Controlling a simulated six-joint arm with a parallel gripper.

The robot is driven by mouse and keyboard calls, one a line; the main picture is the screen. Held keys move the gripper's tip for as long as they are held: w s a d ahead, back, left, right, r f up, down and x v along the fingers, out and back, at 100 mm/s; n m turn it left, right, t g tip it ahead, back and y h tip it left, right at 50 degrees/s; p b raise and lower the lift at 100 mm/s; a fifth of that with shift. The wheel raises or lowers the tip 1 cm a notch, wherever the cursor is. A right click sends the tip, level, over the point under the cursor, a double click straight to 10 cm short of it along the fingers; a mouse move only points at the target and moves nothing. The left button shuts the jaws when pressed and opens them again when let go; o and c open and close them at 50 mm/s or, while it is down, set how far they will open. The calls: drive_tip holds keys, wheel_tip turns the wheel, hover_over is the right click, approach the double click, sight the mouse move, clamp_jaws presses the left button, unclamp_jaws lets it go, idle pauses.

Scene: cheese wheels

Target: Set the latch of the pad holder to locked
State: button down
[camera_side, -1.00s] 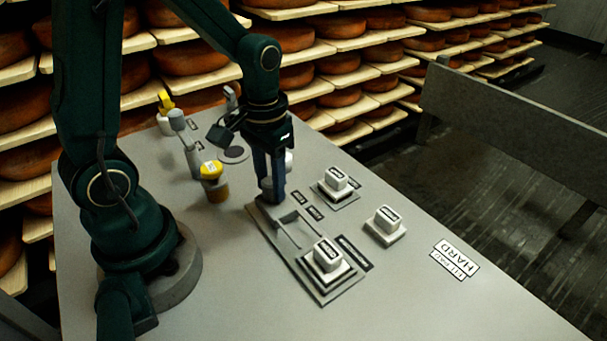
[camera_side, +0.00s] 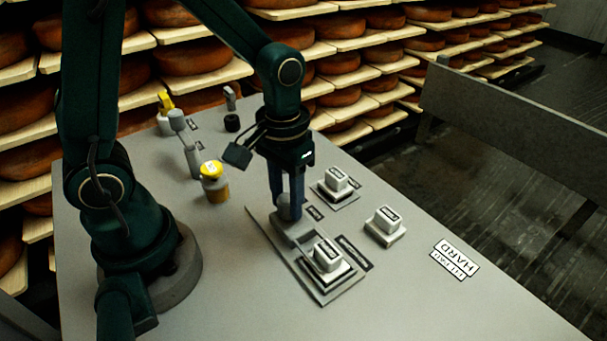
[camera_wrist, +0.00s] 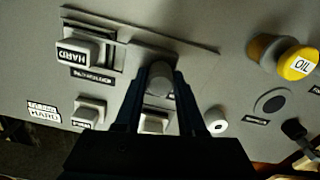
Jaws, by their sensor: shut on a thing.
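The pad holder (camera_side: 316,293) is a flat grey plate with thin rails, lying on the table. A pale block pad marked HARD (camera_wrist: 72,54) sits at its near end, and it also shows in the side view (camera_side: 327,258). The latch (camera_side: 297,230) is a grey sliding piece with a rounded knob (camera_wrist: 159,76), close behind the pad. My gripper (camera_side: 289,208) points down and is shut on the knob, with one finger on each side of it in the wrist view (camera_wrist: 160,82). The fingers partly hide the knob and nearby labels.
Two other block pads stand to the right, one on a small plate (camera_side: 337,194) and one nearer (camera_side: 385,224). A yellow-capped oil jar (camera_side: 212,181) and a grey lever (camera_side: 184,140) stand left. A HARD card (camera_side: 457,259) lies right. The front table is clear.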

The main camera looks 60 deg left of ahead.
drive_tip(key=shift+w+d, duration=0.1)
drive_tip(key=shift+d, duration=0.2)
drive_tip(key=c, duration=0.5)
unclamp_jaws()
drive_tip(key=shift+r, duration=2.6)
drive_tip(key=shift+r, duration=0.15)
drive_tip(key=r, duration=0.1)
drive_tip(key=r+t, duration=0.2)
drive_tip(key=shift+s+a+r, duration=0.25)
drive_tip(key=shift+s+r, duration=0.15)
drive_tip(key=shift+s+a+r+m+t, duration=0.1)
drive_tip(key=shift+s+r+m+t, duration=0.25)
drive_tip(key=shift+s+t, duration=0.45)
drive_tip(key=shift+s+a+r+m+t, duration=0.1)
drive_tip(key=shift+s+r+m+t, duration=0.25)
drive_tip(key=shift+s, duration=0.7)
drive_tip(key=shift+s+a+r+m+t, duration=0.1)
drive_tip(key=shift+s+r+m+t, duration=0.25)
drive_tip(key=shift+s+t, duration=0.45)
